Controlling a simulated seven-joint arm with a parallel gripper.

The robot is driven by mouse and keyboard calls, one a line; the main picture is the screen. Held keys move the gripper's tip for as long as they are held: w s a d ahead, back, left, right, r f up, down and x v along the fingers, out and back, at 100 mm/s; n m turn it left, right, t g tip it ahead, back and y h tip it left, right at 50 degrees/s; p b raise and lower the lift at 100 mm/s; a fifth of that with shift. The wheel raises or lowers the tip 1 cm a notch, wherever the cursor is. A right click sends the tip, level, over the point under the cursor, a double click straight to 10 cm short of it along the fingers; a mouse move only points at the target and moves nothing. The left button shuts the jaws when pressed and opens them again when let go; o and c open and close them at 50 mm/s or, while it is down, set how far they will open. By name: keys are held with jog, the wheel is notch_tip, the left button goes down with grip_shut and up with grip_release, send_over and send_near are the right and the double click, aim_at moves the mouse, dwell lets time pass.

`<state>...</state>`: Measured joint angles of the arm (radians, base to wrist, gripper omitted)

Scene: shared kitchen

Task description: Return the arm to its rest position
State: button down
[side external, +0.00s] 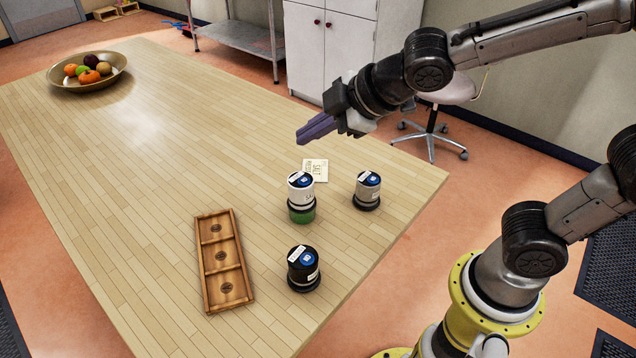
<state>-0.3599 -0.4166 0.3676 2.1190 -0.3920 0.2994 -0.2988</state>
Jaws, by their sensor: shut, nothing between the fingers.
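My gripper (318,128) is shut and empty. It is held in the air above the table (150,180), up and to the right of the jars in the picture, with its fingers pointing left. My arm comes in from the upper right. Below the gripper stands a white jar (300,191) with a blue-marked lid, directly on or in front of a green item (302,213); I cannot tell which. A grey jar (367,190) stands to the right, and a black jar (303,268) stands nearer the camera. Nothing touches the gripper.
A wooden tray (239,262) with three compartments, all empty, lies left of the black jar. A paper card (315,168) lies behind the white jar. A fruit bowl (62,81) is at the far left. The table's middle is clear. A stool (449,92) stands beyond the table.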

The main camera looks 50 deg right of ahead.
jog(key=shift+d, duration=0.1)
jog(key=s+d+r+m+h, duration=0.35)
jog(key=s+d+m, duration=0.25)
jog(key=s+d, duration=0.3)
jog(key=s+d+f+m+g+y, duration=0.1)
jog(key=s+f+m+g, duration=0.2)
jog(key=s, duration=0.7)
notch_tip(320, 180, down, 2)
jog(key=shift+d+f+m, duration=0.1)
jog(key=shift+d+m, duration=0.15)
jog(key=shift+m, duration=0.95)
